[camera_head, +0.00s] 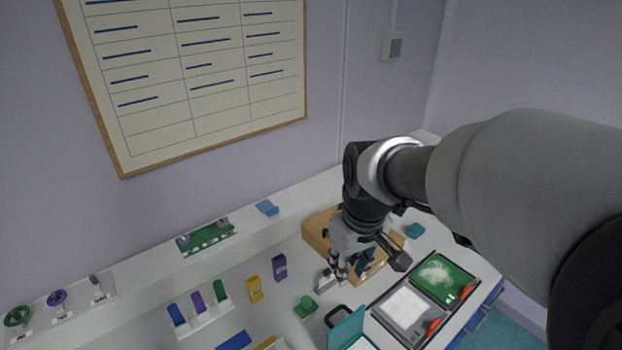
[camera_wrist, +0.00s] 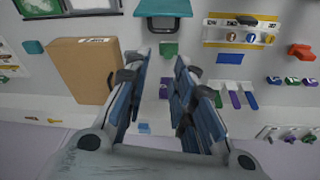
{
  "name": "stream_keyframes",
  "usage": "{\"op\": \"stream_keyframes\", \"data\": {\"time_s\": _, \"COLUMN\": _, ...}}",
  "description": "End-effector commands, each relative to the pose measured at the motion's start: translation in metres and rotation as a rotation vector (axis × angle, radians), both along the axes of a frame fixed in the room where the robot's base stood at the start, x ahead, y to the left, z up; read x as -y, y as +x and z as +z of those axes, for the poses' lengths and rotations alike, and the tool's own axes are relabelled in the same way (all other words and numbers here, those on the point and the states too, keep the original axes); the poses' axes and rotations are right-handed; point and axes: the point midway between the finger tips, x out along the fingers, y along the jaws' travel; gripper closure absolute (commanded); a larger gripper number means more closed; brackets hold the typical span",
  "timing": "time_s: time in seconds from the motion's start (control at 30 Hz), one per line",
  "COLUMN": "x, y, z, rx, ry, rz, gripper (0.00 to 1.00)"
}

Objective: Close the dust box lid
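A teal box (camera_head: 348,329) with a raised teal lid stands at the bottom edge of the head view, partly cut off. I take it to be the dust box. A black handle-like loop (camera_head: 337,316) shows beside the lid. In the wrist view, a teal part (camera_wrist: 163,8) with a dark loop (camera_wrist: 163,24) shows at the top edge. My gripper (camera_head: 340,272) points down above the bench, behind the teal box in the head view and apart from it. In the wrist view my gripper (camera_wrist: 164,58) has a clear gap between its blue-padded fingers and holds nothing.
A brown box (camera_head: 318,229) stands behind my gripper. A green stamp-like object (camera_head: 305,307), a purple block (camera_head: 279,267) and a yellow block (camera_head: 254,290) stand to the left. Grey and green trays (camera_head: 407,311) lie at the right. A rack of coloured pieces (camera_head: 207,317) stands further left.

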Motion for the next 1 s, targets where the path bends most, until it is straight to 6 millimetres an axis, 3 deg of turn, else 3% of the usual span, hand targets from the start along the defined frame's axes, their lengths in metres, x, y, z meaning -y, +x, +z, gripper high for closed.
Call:
{"op": "stream_keyframes", "data": {"time_s": 0.03, "x": -0.007, "y": 0.016, "z": -0.014, "rx": -0.025, "ry": -0.006, "rz": 0.031, "gripper": 0.82}}
{"op": "stream_keyframes", "data": {"time_s": 0.2, "x": -0.025, "y": 0.058, "z": -0.058, "rx": -0.076, "ry": -0.018, "rz": 0.128, "gripper": 0.94}}
{"op": "stream_keyframes", "data": {"time_s": 0.3, "x": -0.034, "y": 0.075, "z": -0.082, "rx": -0.098, "ry": -0.024, "rz": 0.173, "gripper": 1.00}}
{"op": "stream_keyframes", "data": {"time_s": 0.4, "x": -0.041, "y": 0.085, "z": -0.099, "rx": -0.112, "ry": -0.027, "rz": 0.203, "gripper": 1.00}}
{"op": "stream_keyframes", "data": {"time_s": 0.67, "x": -0.045, "y": 0.092, "z": -0.122, "rx": -0.122, "ry": -0.029, "rz": 0.227, "gripper": 1.00}}
{"op": "stream_keyframes", "data": {"time_s": 1.0, "x": -0.047, "y": 0.096, "z": -0.191, "rx": -0.125, "ry": -0.029, "rz": 0.225, "gripper": 1.00}}
